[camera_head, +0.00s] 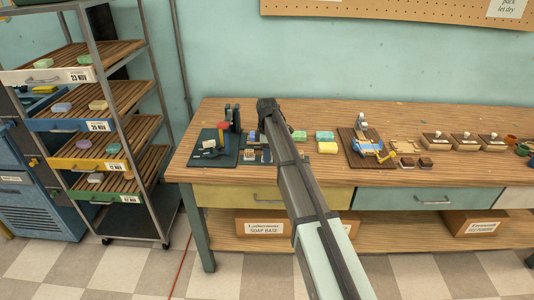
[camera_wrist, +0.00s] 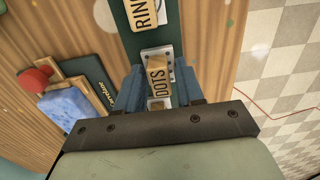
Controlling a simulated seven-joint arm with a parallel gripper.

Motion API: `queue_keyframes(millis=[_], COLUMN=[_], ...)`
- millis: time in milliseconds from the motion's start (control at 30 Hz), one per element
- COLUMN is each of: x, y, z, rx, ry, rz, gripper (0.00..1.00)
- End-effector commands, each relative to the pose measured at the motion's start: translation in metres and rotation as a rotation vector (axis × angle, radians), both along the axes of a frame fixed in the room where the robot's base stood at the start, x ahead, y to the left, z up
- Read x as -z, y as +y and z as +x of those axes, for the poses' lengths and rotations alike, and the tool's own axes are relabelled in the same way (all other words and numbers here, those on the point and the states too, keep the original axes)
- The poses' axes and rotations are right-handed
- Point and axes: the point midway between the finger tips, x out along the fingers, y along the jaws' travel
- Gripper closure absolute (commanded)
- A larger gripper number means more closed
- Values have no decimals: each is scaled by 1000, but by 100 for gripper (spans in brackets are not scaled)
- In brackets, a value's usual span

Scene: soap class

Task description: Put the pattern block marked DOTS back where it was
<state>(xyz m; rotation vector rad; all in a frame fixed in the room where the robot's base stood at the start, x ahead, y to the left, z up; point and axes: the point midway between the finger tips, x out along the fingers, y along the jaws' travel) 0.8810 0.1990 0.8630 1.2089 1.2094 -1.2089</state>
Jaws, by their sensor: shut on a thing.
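The DOTS block (camera_wrist: 158,76), a small wooden block with dark letters, sits between the fingers of my gripper (camera_wrist: 157,90) in the wrist view. The blue-grey fingers are shut on it. Beneath and around it is a dark green rack (camera_wrist: 163,22) with a pale metal plate (camera_wrist: 168,51). I cannot tell whether the block touches the rack. A block marked RIN (camera_wrist: 142,13), its last letters cut off, lies on the same rack ahead. In the head view, my arm reaches over the bench and hides the gripper's tips and the DOTS block.
In the wrist view, a blue soap (camera_wrist: 69,108) in a wooden frame and a red knob (camera_wrist: 35,79) lie left. The floor (camera_wrist: 280,70) shows right. In the head view, soaps (camera_head: 327,147) and a dark board (camera_head: 366,158) stand right of my arm; a shelf rack (camera_head: 98,146) stands left.

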Motion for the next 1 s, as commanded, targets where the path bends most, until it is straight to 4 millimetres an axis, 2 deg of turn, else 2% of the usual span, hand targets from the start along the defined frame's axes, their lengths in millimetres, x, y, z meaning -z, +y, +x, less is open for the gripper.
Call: queue_keyframes(millis=[33,67,300,667,867,1000], x=[2,2,1,-4,-30,-57], y=[0,0,0,0,0,0], z=[0,0,0,0,1,1], rx=[0,0,0,0,0,0], ry=[0,0,0,-1,-2,-2], rz=[0,0,0,0,0,0], gripper=[97,62,39,37,37,37])
